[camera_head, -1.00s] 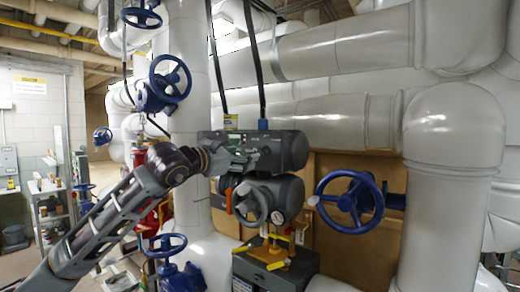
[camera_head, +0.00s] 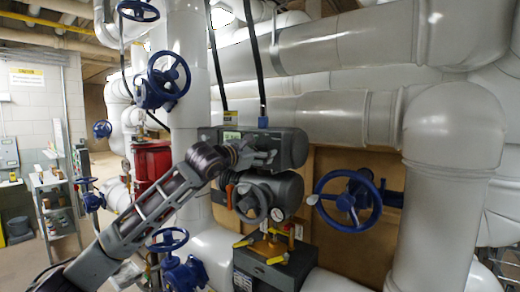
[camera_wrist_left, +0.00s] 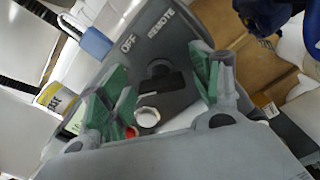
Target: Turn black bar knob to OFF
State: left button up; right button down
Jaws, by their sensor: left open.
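The black bar knob (camera_wrist_left: 162,80) shows in the left wrist view on the dark grey face of a valve actuator, with the printed words OFF and REMOTE beyond it. My left gripper (camera_wrist_left: 160,88) is open, with one green-padded finger on each side of the knob. I cannot tell whether either pad touches it. In the head view my left gripper (camera_head: 262,155) is at the front of the upper grey actuator (camera_head: 290,147), and it hides the knob there. My right gripper is not in view.
A silver round part (camera_wrist_left: 147,117) and a red part sit near the knob. Below the actuator are a grey handwheel (camera_head: 251,203) and yellow-handled valves (camera_head: 277,259). A blue handwheel (camera_head: 347,201) stands to the right. Large white pipes (camera_head: 340,50) surround the area.

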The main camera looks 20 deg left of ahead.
pick_arm(q)
jog(key=shift+c, duration=0.5)
jog(key=c, duration=0.9)
jog(key=shift+c, duration=0.2)
